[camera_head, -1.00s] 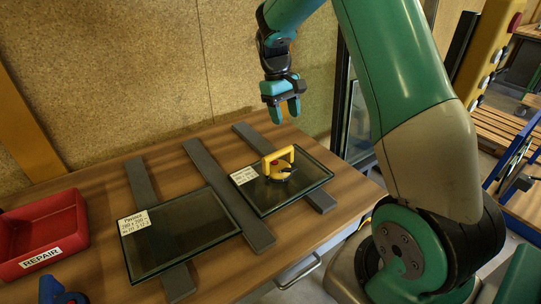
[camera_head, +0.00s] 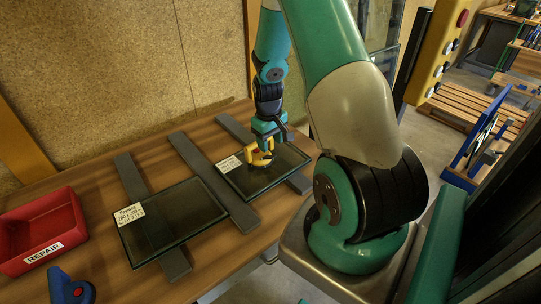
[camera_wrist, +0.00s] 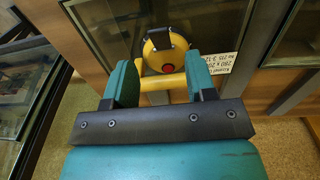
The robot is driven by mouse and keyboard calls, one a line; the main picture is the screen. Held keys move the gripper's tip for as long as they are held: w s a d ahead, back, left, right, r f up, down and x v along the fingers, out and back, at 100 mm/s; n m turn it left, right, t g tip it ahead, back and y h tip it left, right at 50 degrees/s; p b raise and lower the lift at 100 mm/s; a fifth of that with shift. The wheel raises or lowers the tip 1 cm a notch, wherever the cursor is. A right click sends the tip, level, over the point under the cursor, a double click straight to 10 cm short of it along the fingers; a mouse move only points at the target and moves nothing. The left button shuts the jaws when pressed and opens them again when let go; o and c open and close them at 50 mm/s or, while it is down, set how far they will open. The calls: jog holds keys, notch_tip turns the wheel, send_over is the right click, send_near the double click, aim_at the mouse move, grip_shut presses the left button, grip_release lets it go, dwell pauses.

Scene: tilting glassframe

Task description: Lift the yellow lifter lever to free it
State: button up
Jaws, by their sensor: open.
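The yellow lifter (camera_head: 260,155) stands on the right-hand glass pane (camera_head: 262,180) on the table. In the wrist view the lifter (camera_wrist: 163,57) shows a round yellow body with a red button, a dark lever (camera_wrist: 166,41) on its far side, and a yellow handle bar nearer to me. My gripper (camera_head: 268,140) is down at the lifter from above. In the wrist view my gripper (camera_wrist: 160,82) is open, with one teal finger on each side of the handle bar. I cannot tell whether the fingers touch the bar. In the head view my gripper partly hides the lifter.
A second labelled glass pane (camera_head: 170,222) lies to the left. Grey strips (camera_head: 205,170) run under the panes. A red REPAIR bin (camera_head: 40,228) is at the far left, with a blue object (camera_head: 70,287) in front of it. A cork wall (camera_head: 100,70) stands behind the table.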

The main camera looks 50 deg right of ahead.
aim_at(271, 156)
notch_tip(271, 156, down, 7)
jog(key=shift+d+p, duration=0.15)
jog(key=shift+p, duration=0.25)
